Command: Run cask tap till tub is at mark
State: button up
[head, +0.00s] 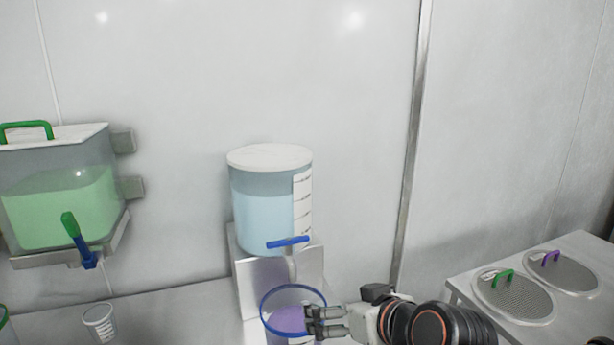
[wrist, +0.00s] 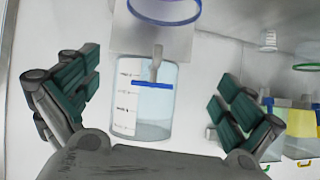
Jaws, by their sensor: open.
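The cask (head: 262,205) is a clear cylinder of pale blue liquid with a white lid and a white scale, on a metal stand. Its tap (head: 288,243) has a blue bar handle lying crosswise; no stream shows below the spout. The tub (head: 292,299) below has a blue rim and purple contents; its mark cannot be made out. My gripper (head: 322,322) is open, at the tub's right side in the head view, lower than the tap. In the inverted wrist view, the tap handle (wrist: 152,86) appears between the spread fingers (wrist: 155,88), and the tub's rim (wrist: 165,22) at top.
A tank of green liquid (head: 60,205) with a green-and-blue tap (head: 77,238) hangs on the left wall. A small clear cup (head: 100,322) stands below it. At right, a bench holds two round mesh lids (head: 513,297) with green and purple handles.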

jog(key=s+d+f+m+g+h, duration=0.3)
jog(key=s+d+h, duration=0.2)
jog(key=s+d, duration=0.5)
notch_tip(320, 180, up, 16)
jog(key=n+g+y+p, duration=0.1)
jog(key=n+g+p, duration=0.2)
jog(key=p, duration=2.1)
send_over(288, 240)
jog(key=s+d, duration=0.1)
jog(key=s, duration=0.4)
jog(key=b+x, duration=0.7)
jog(key=x, duration=0.7)
jog(key=shift+s+b, duration=0.15)
jog(key=shift+b, duration=0.25)
jog(key=shift+r, duration=0.1)
jog(key=c, duration=0.8)
